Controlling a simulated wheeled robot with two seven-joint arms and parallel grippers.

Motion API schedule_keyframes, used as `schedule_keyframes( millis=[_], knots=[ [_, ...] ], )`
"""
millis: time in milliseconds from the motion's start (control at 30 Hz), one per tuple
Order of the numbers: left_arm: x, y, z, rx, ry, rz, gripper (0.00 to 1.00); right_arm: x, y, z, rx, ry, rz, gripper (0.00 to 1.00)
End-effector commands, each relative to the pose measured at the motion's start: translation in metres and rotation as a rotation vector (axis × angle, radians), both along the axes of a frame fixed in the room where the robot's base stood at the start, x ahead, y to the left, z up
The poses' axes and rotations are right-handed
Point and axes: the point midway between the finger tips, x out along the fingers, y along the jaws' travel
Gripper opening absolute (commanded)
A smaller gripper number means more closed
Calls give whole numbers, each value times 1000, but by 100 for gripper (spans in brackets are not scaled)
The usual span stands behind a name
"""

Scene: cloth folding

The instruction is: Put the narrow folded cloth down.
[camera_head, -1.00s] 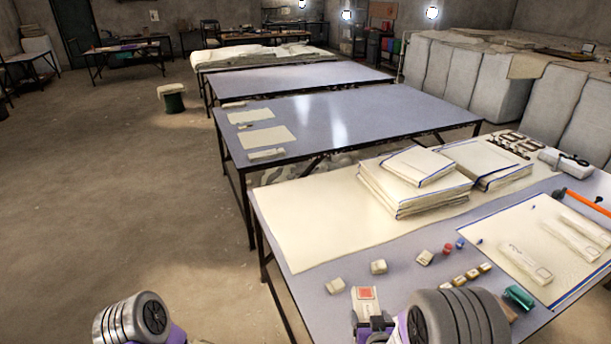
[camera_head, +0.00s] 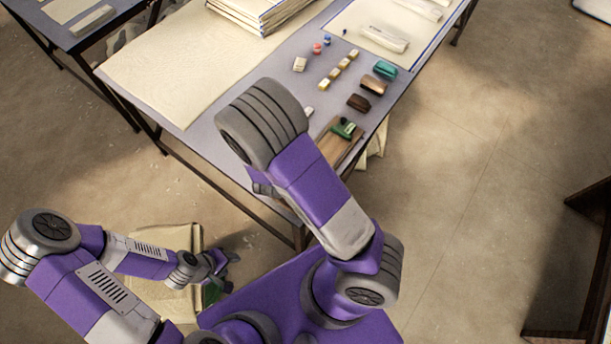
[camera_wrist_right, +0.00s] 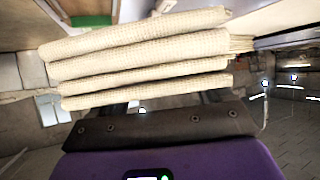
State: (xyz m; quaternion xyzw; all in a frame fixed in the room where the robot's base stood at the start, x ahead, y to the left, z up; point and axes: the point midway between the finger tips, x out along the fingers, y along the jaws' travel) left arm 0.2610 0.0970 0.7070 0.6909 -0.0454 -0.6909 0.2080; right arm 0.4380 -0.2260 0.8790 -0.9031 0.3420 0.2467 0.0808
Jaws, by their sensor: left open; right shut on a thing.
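In the right wrist view the narrow folded cloth (camera_wrist_right: 140,62) is a cream bundle of several stacked layers, lying across the front of my right gripper (camera_wrist_right: 155,110). That gripper is shut on it; the cloth hides the fingertips. In the head view my right arm hides its own gripper, and I cannot make out the held cloth there. My left gripper (camera_head: 222,266) is open and empty, low at the lower left, beside the table rather than over it. A cream cloth-like surface (camera_head: 180,235) shows beneath my left arm.
The work table (camera_head: 225,155) has a large cream sheet (camera_head: 180,75) and a stack of folded cloths (camera_head: 262,12) at its far side. Bare floor is at right.

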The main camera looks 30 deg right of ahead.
Motion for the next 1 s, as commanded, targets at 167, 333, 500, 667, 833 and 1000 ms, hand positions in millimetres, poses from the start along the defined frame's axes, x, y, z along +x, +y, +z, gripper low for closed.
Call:
schedule_keyframes(
  millis=[167,333,500,667,833,1000],
  knots=[
    [0,0,0,0,0,0,50,-27,-5,-7,-7,-9,-205,46],
    [0,0,0,0,0,0,50,-49,-6,-12,-8,-23,-359,46],
    [0,0,0,0,0,0,50,-63,-6,-15,-8,-32,-441,46],
    [0,0,0,0,0,0,50,-66,-6,-15,-7,-33,-461,46],
    [0,0,0,0,0,0,50,-66,-6,-15,-7,-33,-461,46],
    [0,0,-7,0,0,0,50,-67,-7,-31,-11,-31,-460,46]
  ],
)
